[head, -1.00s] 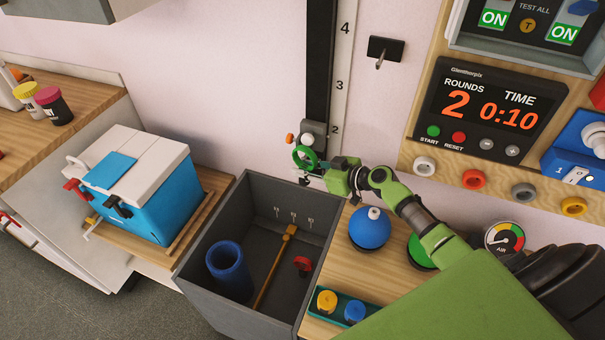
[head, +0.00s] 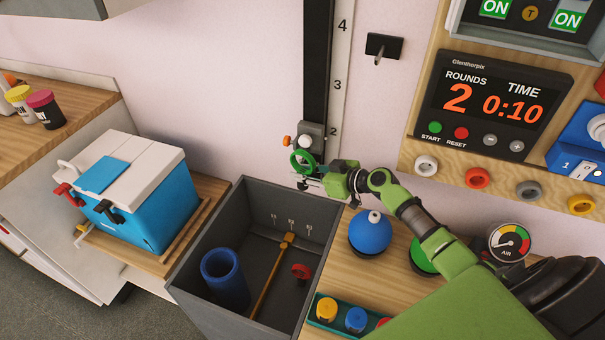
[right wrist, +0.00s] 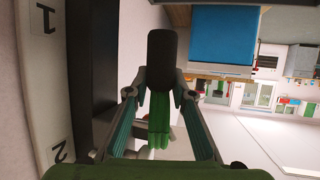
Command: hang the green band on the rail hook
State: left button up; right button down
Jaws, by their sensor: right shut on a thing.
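The green band (head: 301,162) is a small ring near the lower end of the upright black rail (head: 318,65), just below the grey carriage (head: 312,134) with its orange knob (head: 287,140). My right gripper (head: 312,178) is shut on the band from the right. In the right wrist view, green material (right wrist: 158,125) shows between the fingers (right wrist: 158,97), below a black rounded part (right wrist: 161,58). The rail's hook is not clearly visible, and I cannot tell whether the band is around it. My left gripper is not in view.
Below the gripper is a grey bin (head: 190,285) holding a blue cup (head: 225,275). A blue ball-shaped object (head: 370,232) stands on the wooden counter under my right arm. A black wall hook (head: 380,47) and timer panel (head: 490,105) are to the right.

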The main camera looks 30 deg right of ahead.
jog(key=shift+d, duration=0.3)
jog(key=c, duration=1.7)
grip_release()
jog(key=shift+w+f, duration=0.1)
jog(key=shift+f, duration=0.05)
jog(key=shift+s, duration=0.25)
jog(key=v, duration=0.7)
jog(key=shift+d, duration=0.15)
